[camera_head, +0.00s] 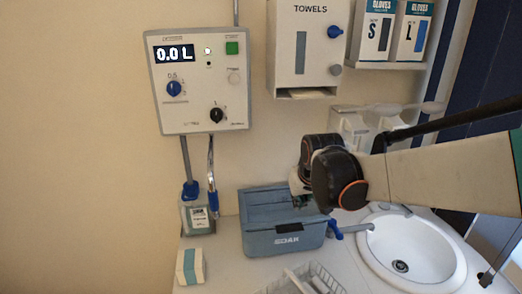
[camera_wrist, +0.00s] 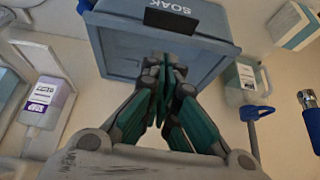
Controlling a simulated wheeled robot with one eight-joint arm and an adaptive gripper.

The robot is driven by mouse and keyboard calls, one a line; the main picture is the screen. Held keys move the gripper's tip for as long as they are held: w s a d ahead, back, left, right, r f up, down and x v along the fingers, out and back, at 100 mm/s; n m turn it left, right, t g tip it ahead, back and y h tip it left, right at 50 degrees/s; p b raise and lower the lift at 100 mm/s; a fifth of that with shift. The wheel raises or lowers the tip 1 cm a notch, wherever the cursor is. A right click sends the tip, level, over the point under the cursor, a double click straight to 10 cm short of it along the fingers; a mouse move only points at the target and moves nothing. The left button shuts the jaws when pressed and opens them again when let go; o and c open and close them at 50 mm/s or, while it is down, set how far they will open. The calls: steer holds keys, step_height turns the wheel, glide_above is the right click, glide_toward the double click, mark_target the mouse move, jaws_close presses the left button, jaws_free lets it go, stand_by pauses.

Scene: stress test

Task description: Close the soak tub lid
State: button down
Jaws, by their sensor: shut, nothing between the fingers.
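The soak tub (camera_head: 285,241) is a blue-grey box marked SOAK, standing on the counter left of the sink. Its lid (camera_head: 270,207) is blue-grey too; I cannot tell for sure how far open it stands. In the wrist view the tub (camera_wrist: 120,55) fills the upper middle, with its lettering at the top edge. My gripper (camera_wrist: 173,72) is shut and empty, its green-sided fingers together in front of the tub. In the head view my gripper (camera_head: 303,201) is over the tub's right part, partly hidden by my dark wrist; contact cannot be told.
A sink (camera_head: 372,262) lies right of the tub, with a blue-handled tap (camera_head: 335,231) between them. A bottle (camera_head: 197,217) and a white-and-teal block (camera_head: 189,267) stand left. A wire rack (camera_head: 318,276) is in front. A dispenser panel (camera_head: 199,80) and towel box (camera_head: 299,45) hang above.

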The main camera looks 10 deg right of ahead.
step_height(320, 180, up, 3)
steer(key=a+g+p, duration=0.1)
steer(key=g+p, duration=0.1)
steer(key=b, duration=0.2)
glide_above(290, 229)
steer(key=shift+g, duration=0.3)
steer(key=x, duration=0.3)
steer(key=s+x, duration=0.1)
steer(key=x, duration=0.3)
steer(key=s+x, duration=0.1)
steer(key=x, duration=0.3)
steer(key=shift+f, duration=0.35)
steer(key=shift+s+f, duration=0.15)
steer(key=shift+f, duration=0.75)
steer(key=shift+f, duration=0.1)
steer(key=shift+s+f+b, duration=0.2)
steer(key=shift+f+b, duration=0.9)
steer(key=shift+f, duration=0.05)
steer(key=shift+s, duration=0.2)
